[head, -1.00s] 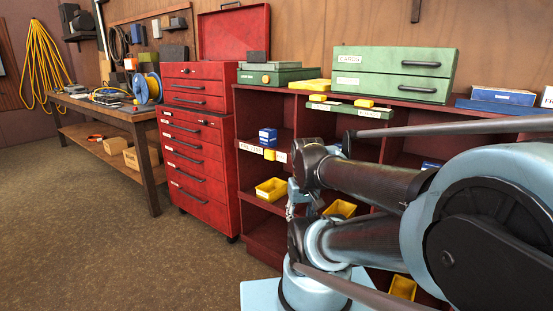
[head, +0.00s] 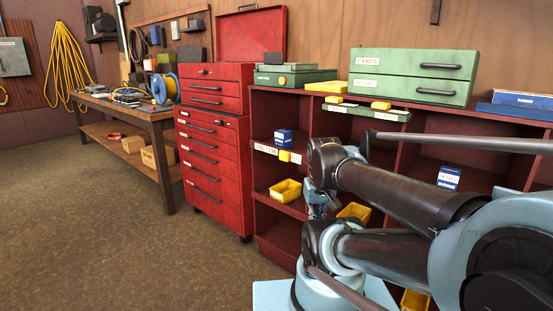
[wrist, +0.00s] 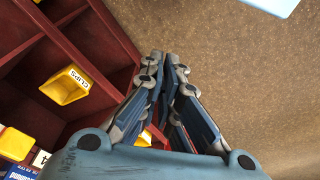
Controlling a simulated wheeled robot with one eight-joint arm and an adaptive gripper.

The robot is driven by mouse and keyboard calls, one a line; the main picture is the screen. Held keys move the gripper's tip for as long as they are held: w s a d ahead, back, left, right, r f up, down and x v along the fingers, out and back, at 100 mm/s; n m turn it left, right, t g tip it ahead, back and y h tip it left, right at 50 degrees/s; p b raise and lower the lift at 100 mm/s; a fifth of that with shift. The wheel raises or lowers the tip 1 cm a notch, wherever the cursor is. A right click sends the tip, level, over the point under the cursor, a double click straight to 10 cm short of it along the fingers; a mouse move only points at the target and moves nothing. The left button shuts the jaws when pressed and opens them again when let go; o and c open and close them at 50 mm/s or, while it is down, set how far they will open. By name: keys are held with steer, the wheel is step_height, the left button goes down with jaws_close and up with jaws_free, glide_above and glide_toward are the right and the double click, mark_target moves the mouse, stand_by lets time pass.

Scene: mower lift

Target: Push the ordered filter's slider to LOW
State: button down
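Two blue-and-white boxes that may be filters stand in the red shelf unit: one box (head: 283,137) at the left and one labelled box (head: 448,178) at the right. A yellow slider-like knob (head: 284,155) sits on a white labelled strip (head: 264,149) below the left box. Two more yellow knobs, a left one (head: 333,99) and a right one (head: 381,105), sit on a green strip (head: 358,110) at the top edge. No LOW mark is readable. My gripper (wrist: 164,58) is empty, its fingertips together, pointing past the shelf towards the floor. My arm partly hides the shelves.
Yellow bins (head: 285,190) stand on the lower shelf; one marked CLIPS (wrist: 64,86) shows in the wrist view. A red tool cabinet (head: 213,150) adjoins the shelf unit. Green drawers (head: 415,75) stand on top. The brown floor (head: 90,230) at left is clear.

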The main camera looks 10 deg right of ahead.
steer(key=w+d+r+n+h, duration=0.1)
steer(key=w+d+r+h, duration=0.1)
steer(key=w+r, duration=0.35)
steer(key=w+d+r+n+h, duration=0.1)
steer(key=w+d+r+h, duration=0.1)
steer(key=w, duration=0.7)
steer(key=w+a+r+n+t+h, duration=0.1)
steer(key=w+a+r+h, duration=0.1)
steer(key=w, duration=0.6)
steer(key=w+a+r+n+h, duration=0.1)
steer(key=w+h, duration=0.2)
steer(key=w, duration=0.6)
steer(key=w+a+f+t+h, duration=0.3)
steer(key=w+a+f, duration=0.1)
steer(key=w+a, duration=0.5)
steer(key=w+a+f+n+t+h, duration=0.1)
steer(key=w+a+f+t+h, duration=0.1)
steer(key=w+a, duration=0.7)
steer(key=shift+w+a+f+n+t+h, duration=0.35)
steer(key=shift+a+f+h, duration=0.35)
steer(key=shift+a+f, duration=1.1)
steer(key=shift+a+r, duration=0.4)
steer(key=shift+r, duration=0.1)
